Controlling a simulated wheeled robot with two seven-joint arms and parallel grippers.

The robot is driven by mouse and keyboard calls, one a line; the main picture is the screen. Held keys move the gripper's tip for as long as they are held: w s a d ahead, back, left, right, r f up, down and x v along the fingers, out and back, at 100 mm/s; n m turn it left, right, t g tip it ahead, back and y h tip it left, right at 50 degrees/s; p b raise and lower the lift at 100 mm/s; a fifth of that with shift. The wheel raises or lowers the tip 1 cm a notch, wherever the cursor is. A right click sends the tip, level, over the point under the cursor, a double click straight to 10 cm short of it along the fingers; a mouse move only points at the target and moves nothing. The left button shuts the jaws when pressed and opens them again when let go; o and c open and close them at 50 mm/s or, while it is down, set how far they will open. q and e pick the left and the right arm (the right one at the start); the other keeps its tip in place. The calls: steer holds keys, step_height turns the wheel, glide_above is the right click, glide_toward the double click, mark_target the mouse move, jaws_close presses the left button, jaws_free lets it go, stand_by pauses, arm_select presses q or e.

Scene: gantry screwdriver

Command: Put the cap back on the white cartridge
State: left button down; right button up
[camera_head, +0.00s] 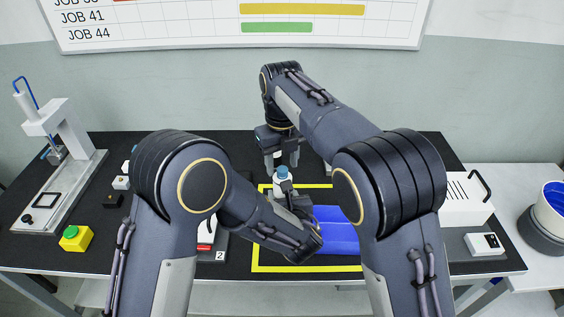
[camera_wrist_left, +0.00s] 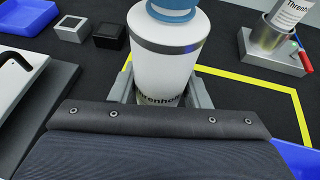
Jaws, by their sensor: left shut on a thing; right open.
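The white cartridge (camera_head: 281,185) stands upright near the table's middle, with a blue cap-like piece (camera_head: 282,172) at its top. In the left wrist view the cartridge (camera_wrist_left: 170,55) has a grey band, and the blue piece (camera_wrist_left: 172,10) is cut off by the upper edge. My left gripper (camera_wrist_left: 160,95) is shut around the cartridge's lower part. My right gripper (camera_head: 281,160) is open, fingers pointing down, just above or behind the blue piece; I cannot tell whether they touch. Its arm crosses from the right. My left arm hides part of the cartridge in the head view.
A blue tray (camera_head: 338,240) lies inside a yellow outline (camera_head: 258,257). A press stand (camera_head: 55,150) and a yellow box with a green button (camera_head: 75,238) are at left. A white box with handle (camera_head: 465,208) is at right. Another cartridge (camera_wrist_left: 292,12) sits in a metal holder (camera_wrist_left: 268,45).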

steer(key=shift+r, duration=2)
